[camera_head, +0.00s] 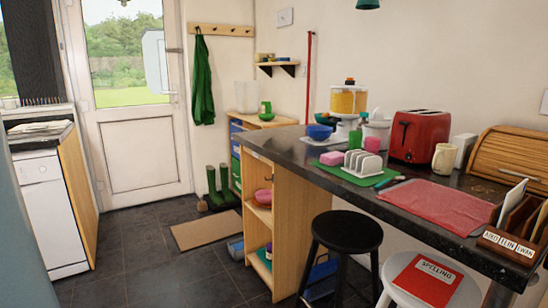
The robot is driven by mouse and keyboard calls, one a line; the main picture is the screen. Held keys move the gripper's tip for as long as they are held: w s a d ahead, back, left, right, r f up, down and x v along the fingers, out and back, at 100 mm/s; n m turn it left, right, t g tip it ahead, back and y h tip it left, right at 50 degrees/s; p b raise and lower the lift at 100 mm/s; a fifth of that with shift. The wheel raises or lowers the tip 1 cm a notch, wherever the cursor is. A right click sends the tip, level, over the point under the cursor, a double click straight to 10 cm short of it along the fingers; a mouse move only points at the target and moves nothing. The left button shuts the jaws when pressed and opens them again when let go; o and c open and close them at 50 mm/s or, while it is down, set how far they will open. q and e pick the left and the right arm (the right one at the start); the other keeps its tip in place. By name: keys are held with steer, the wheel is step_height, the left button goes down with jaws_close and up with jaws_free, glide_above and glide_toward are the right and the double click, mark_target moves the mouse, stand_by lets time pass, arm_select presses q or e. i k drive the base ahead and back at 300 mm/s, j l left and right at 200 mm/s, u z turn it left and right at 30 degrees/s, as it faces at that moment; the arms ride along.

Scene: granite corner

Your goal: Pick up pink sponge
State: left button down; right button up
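The sponge's far side is hidden. Neither of my grippers shows in the head view.
A blue bowl (319,132), red toaster (418,136), cream mug (443,159) and red mat (437,204) are on the counter. A black stool (347,231) and a white stool (391,270) stand before it. Dark floor is open at left.

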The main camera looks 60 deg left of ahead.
mark_target(335, 159)
steer(key=u, duration=1.4)
